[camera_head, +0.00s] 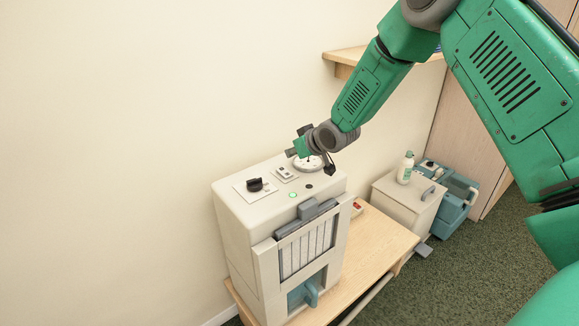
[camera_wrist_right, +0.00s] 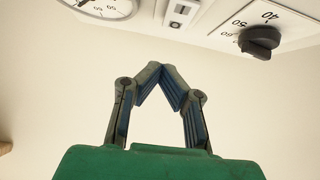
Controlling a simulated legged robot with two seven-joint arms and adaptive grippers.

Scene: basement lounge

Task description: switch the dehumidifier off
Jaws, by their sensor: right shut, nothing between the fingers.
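The dehumidifier (camera_head: 232,238) is a cream cabinet standing upright on a low wooden bench. Its top holds a black rotary knob (camera_head: 255,184) on a numbered plate, a small switch (camera_head: 285,173) on a white plate, a round gauge and a green light (camera_head: 292,195) that looks lit. My right gripper (camera_head: 291,153) is shut and empty, above the rear of the top near the gauge. In the wrist view its fingertips (camera_wrist_right: 162,70) meet below the switch (camera_wrist_right: 180,10), apart from it in the picture; the knob (camera_wrist_right: 260,40) is to the right. My left gripper is out of view.
The round gauge (camera_head: 308,163) is close beneath my right wrist. A plain wall (camera_head: 120,130) is behind the dehumidifier. A wooden shelf (camera_head: 343,58) is above right. A cream cabinet with a bottle (camera_head: 405,168) and a teal machine (camera_head: 455,205) stand at the right. Green carpet (camera_head: 470,275) lies open in front.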

